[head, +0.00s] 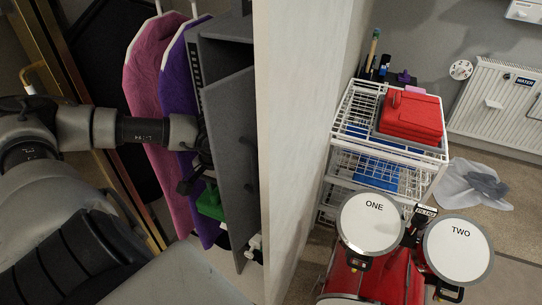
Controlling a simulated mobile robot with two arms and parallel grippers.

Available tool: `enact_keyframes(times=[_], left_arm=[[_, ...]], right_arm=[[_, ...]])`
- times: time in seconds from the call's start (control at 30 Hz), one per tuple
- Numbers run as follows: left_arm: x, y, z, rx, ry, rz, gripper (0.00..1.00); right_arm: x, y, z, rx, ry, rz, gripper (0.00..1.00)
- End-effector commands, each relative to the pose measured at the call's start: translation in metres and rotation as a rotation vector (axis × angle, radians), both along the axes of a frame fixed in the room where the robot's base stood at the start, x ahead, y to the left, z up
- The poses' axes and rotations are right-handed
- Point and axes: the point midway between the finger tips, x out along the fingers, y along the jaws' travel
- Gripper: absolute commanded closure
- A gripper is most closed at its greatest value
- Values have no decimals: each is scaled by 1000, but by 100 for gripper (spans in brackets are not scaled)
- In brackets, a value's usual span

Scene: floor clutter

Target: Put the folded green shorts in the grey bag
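The folded green shorts appear to be the green bundle (210,203) low on the left, partly hidden by the grey panel beside it. My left arm comes in from the left, and its dark gripper (194,180) is just above the green bundle, in front of the purple garment. The fingers are small and dark, so I cannot tell whether they are open or touch the green cloth. A pale, crumpled, bag-like thing (458,190) with a darker grey patch lies on the floor at the right; I cannot tell whether it is the grey bag. My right gripper is not in view.
A pale wall (300,120) divides the scene.

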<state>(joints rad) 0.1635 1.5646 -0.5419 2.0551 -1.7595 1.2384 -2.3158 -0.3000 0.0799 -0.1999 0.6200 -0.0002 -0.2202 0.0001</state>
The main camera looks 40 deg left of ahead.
Motion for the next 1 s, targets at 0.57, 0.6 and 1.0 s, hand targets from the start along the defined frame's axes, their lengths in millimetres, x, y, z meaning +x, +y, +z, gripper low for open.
enact_keyframes(times=[0.57, 0.6, 1.0], left_arm=[[134, -1, 3, -7, -3, 1, 100], [144, -1, 1, -5, -3, 2, 100], [188, 2, 1, -1, 2, -1, 100]], right_arm=[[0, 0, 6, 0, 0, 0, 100], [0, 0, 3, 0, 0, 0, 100], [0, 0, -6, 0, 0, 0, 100]])
